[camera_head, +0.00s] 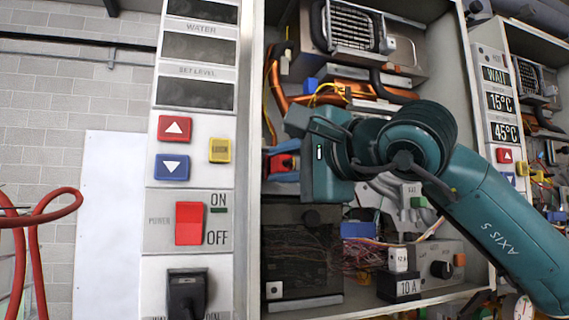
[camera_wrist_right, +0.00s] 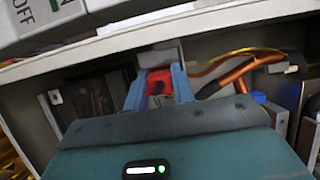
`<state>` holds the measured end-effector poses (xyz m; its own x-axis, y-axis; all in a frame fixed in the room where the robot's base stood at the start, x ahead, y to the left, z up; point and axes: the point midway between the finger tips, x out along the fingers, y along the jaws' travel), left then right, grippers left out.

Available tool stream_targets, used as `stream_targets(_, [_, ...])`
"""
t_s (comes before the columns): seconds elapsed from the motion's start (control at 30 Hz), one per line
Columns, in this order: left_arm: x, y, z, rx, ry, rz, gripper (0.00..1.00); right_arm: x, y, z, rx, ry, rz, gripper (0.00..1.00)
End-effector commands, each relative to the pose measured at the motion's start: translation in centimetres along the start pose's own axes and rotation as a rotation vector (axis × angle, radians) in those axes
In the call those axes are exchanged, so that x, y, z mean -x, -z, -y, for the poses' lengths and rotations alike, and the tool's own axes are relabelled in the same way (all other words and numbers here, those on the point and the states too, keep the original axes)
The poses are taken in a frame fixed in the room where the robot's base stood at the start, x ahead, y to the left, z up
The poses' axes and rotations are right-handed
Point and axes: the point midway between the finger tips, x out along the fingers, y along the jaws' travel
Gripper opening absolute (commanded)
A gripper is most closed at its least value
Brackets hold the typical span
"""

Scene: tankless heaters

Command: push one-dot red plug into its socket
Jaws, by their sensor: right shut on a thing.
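My right gripper (camera_head: 272,163) reaches into the open heater cabinet from the right, its blue fingers pointing left toward the cabinet's side wall. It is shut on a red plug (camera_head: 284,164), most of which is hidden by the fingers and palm. In the right wrist view the red plug (camera_wrist_right: 158,79) sits between the two blue fingertips of the gripper (camera_wrist_right: 159,85). A grey block (camera_wrist_right: 160,57) lies just beyond the plug; I cannot tell whether they touch or whether it is the socket. No dot on the plug can be made out. My left gripper is not in view.
Copper pipes (camera_head: 280,88) and thin yellow wires run above the gripper. A dark finned box (camera_head: 297,250) is below it. The control panel with a red power switch (camera_head: 189,223) stands left of the cabinet. Loose wires and a 10 A block (camera_head: 398,286) are lower right.

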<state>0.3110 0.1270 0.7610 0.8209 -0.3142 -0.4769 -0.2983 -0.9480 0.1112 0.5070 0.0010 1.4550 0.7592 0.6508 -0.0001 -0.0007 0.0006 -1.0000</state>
Motion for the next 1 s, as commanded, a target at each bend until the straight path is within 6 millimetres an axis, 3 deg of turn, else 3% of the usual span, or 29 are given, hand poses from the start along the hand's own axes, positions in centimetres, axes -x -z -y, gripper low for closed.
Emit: stream_targets(1.0, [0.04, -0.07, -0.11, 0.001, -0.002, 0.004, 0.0, -0.49, 0.2, 0.05, 0.0, -0.001, 0.0, 0.05])
